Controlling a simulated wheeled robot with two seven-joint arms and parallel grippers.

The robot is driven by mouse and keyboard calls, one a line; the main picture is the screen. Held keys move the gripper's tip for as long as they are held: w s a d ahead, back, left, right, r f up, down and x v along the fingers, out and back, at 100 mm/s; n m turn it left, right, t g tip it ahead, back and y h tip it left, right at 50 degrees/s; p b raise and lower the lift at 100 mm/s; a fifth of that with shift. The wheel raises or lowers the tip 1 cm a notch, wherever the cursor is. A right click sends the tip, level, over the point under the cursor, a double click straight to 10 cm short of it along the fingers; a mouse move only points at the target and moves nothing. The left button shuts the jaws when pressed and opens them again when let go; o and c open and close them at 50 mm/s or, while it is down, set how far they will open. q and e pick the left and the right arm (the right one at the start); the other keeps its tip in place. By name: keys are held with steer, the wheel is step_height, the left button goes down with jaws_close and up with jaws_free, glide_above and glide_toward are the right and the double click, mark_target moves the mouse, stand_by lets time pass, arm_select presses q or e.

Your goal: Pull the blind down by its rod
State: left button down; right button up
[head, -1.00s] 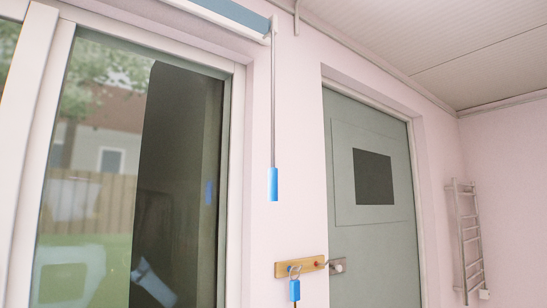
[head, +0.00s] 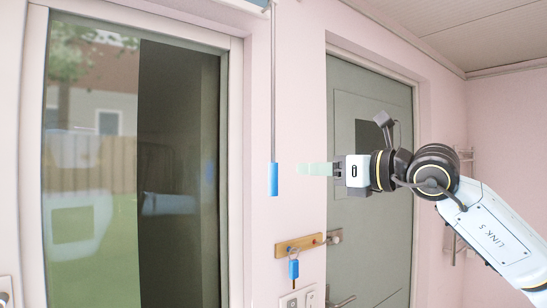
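The blind's thin grey rod (head: 273,90) hangs straight down the pink wall between the window and the door. Its lower end is a bright blue handle (head: 273,180). Only a small blue corner of the rolled-up blind (head: 258,2) shows at the top edge. My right gripper (head: 303,169) comes in from the right, level with the upper part of the blue handle. Its pale green fingertips point left and appear a short gap to the right of the handle. The fingers are seen side-on and overlap, so their opening is hidden. My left gripper is out of view.
A wooden hook board (head: 299,245) with a hanging blue key tag (head: 293,268) is below the handle. Wall switches (head: 298,298) are under it. The grey-green door (head: 366,235) stands behind my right arm, and the glass window (head: 95,200) is at left.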

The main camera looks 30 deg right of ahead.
mark_target(277, 165)
steer(key=p+x, duration=0.2)
steer(key=x, duration=0.2)
steer(key=p+x, duration=0.2)
steer(key=x, duration=0.3)
steer(key=shift+w+a+r+p, duration=0.15)
steer(key=shift+w+r+p, duration=0.05)
steer(key=shift+p, duration=0.2)
steer(key=shift+w+a+f, duration=0.15)
steer(key=shift+w+a, duration=0.05)
steer(key=shift+w, duration=0.4)
steer(key=shift+c, duration=0.5)
jaws_close()
